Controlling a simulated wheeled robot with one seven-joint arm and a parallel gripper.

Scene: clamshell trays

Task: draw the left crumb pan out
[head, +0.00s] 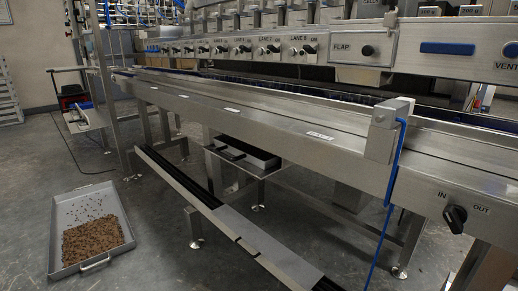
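A second grey pan (62,264) lies on the floor at the left, out from under the line. It holds a heap of brown crumbs and has a handle at its near end. I cannot tell for sure which pan is the left crumb pan. My gripper is not in view.
The long steel conveyor (245,112) runs across the view. A low rail (215,205) runs along its front near the floor. A bracket with a blue hose (390,190) and an IN/OUT knob (455,217) are at right. The floor between the left pan and the rail is clear.

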